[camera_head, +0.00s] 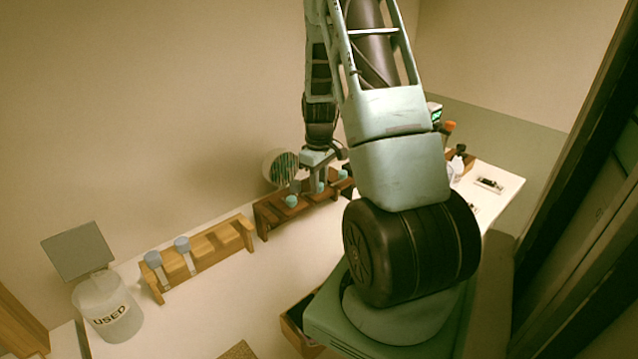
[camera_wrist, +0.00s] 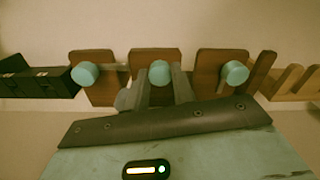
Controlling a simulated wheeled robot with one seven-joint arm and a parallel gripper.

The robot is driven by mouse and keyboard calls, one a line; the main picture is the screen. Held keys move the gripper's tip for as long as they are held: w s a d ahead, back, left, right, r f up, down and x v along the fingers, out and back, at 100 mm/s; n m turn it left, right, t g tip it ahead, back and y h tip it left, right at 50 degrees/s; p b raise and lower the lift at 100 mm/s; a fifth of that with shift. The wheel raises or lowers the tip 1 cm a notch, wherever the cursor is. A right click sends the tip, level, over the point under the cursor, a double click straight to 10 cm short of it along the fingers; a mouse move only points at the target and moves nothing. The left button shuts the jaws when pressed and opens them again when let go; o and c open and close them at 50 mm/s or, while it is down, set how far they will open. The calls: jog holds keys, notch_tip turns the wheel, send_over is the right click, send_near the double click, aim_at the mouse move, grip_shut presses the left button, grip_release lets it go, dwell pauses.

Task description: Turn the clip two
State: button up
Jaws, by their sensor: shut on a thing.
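A dark brown wooden rack (camera_head: 268,222) stands on the white table, with three brown clips in a row, each with a round teal knob or cap. The wrist view shows the left clip (camera_wrist: 98,92), the middle clip (camera_wrist: 150,57) and the right clip (camera_wrist: 222,62). My gripper (camera_wrist: 160,82) is at the middle clip, its fingers on either side of the middle teal knob (camera_wrist: 159,69), and is shut on it. In the head view my gripper (camera_head: 321,178) reaches down onto the rack's middle. The fingers hide the middle clip's lower part.
A light wooden rack (camera_head: 208,250) with blue-grey-capped bottles stands to the left. A round container (camera_head: 281,167) stands behind the dark rack. The table front is mostly bare.

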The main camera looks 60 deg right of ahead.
jog(key=m+b, duration=0.1)
jog(key=m, duration=0.4)
jog(key=shift+m, duration=0.3)
jog(key=m, duration=0.5)
jog(key=shift+m, duration=0.6)
jog(key=o, duration=1)
notch_tip(320, 180, up, 18)
jog(key=b, duration=0.3)
jog(key=shift+f, duration=0.25)
